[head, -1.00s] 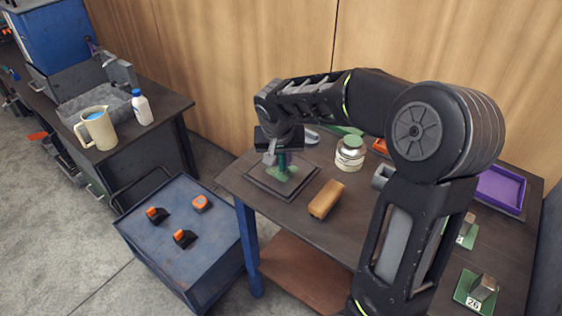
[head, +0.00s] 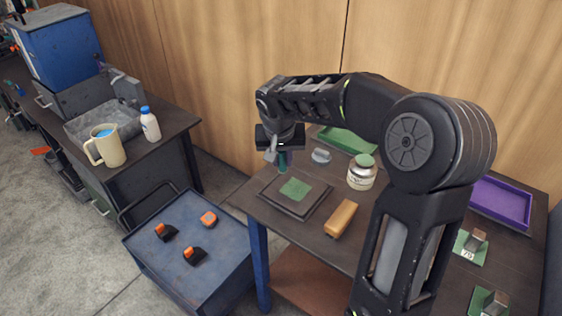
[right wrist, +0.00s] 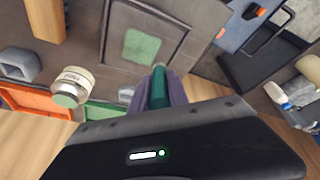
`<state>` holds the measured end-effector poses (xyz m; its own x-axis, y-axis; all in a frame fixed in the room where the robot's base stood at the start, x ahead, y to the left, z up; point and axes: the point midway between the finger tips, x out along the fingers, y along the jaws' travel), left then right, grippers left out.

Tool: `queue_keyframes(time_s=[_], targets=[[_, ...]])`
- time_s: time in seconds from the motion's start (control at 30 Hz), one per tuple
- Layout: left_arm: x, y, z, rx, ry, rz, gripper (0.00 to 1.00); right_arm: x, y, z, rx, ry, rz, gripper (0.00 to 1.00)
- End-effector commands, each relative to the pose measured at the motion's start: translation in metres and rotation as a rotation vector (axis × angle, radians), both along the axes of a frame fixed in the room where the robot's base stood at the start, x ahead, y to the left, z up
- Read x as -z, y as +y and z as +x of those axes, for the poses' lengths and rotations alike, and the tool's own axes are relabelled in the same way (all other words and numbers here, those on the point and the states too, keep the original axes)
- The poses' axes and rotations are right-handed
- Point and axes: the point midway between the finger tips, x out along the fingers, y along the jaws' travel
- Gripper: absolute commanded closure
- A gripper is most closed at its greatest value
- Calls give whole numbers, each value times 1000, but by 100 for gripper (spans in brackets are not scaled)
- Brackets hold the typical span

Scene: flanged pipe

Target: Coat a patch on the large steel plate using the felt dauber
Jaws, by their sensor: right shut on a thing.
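The large steel plate (head: 318,207) lies flat near the left end of the workbench, dark grey with a raised-looking border. A square green patch (head: 296,189) covers its middle; both plate (right wrist: 176,42) and patch (right wrist: 142,47) also show in the right wrist view. My right gripper (head: 281,150) is shut on the felt dauber (head: 283,163), whose green handle (right wrist: 158,88) shows between the fingers in the wrist view. The dauber stands roughly upright near the plate's far left edge, clear of the patch. Its felt tip cannot be made out. My left gripper is out of view.
A tan block (head: 341,218) lies right of the plate. A green-lidded jar (head: 362,173), a grey rounded piece (head: 321,155) and a green tray (head: 347,141) stand behind. A purple tray (head: 503,203) is at right. A blue cart (head: 190,240) stands left of the bench.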

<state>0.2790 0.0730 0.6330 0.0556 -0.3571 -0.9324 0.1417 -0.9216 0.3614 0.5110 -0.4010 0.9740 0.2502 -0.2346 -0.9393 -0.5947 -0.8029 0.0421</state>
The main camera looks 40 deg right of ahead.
Motion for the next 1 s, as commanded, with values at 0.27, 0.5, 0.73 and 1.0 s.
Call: queue_keyframes(time_s=[0.27, 0.5, 0.73, 1.0], targets=[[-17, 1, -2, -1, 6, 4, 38, -26, -4, 1, -1, 0, 1, 100], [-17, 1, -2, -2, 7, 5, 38, -29, -5, 1, -1, 0, 1, 100], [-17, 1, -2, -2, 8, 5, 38, -28, -5, 2, -1, 0, 1, 100], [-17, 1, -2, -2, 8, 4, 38, -28, -5, 2, -1, 0, 1, 100]])
